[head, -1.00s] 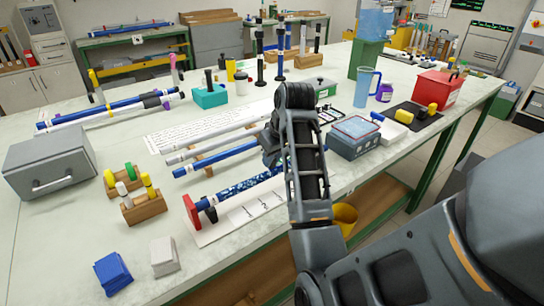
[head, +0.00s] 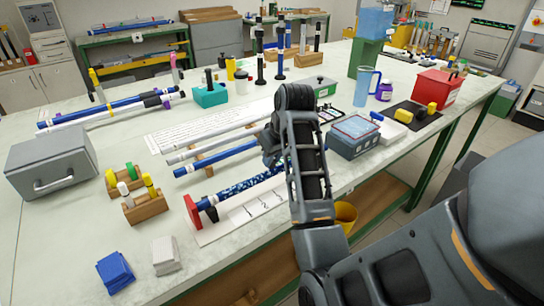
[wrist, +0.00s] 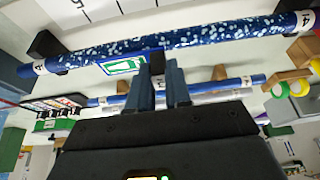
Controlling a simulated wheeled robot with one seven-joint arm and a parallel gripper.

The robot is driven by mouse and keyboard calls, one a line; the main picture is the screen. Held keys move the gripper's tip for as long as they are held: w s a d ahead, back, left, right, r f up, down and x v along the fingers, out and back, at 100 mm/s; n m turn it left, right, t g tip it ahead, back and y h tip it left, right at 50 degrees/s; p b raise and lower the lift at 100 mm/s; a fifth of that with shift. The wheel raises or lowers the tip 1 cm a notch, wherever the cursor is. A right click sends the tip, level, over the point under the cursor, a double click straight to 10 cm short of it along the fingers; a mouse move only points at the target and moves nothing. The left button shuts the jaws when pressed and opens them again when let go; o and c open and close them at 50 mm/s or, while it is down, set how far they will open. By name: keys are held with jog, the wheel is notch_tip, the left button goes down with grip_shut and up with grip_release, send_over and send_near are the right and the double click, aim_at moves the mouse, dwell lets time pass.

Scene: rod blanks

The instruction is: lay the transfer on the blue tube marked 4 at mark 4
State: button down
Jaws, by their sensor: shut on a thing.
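The blue tube marked 4 (head: 240,188) has pale speckles and lies across the bench in the head view, partly behind my arm. In the wrist view the speckled tube (wrist: 190,38) crosses the top, with a white label 4 near each end. The transfer (wrist: 122,66), a small blue, white and green piece, shows just left of my fingertips, close to the tube's lower edge in the picture. I cannot tell whether it touches the tube. My gripper (wrist: 160,72) is shut on the transfer, beside the tube. In the head view my arm hides the fingertips.
A red end stop (head: 193,211) stands at the tube's left end. A white sheet with black marks (head: 262,209) lies along its near side. Other tubes (head: 216,159) lie behind. A blue-grey box (head: 355,140) stands right of my arm.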

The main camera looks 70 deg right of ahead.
jog(key=shift+f, duration=0.6)
dwell(0.5)
dwell(2.3)
jog(key=shift+p, duration=0.35)
notch_tip(320, 180, up, 5)
jog(key=p, duration=0.5)
jog(key=shift+p, duration=0.35)
jog(key=shift+r, duration=1)
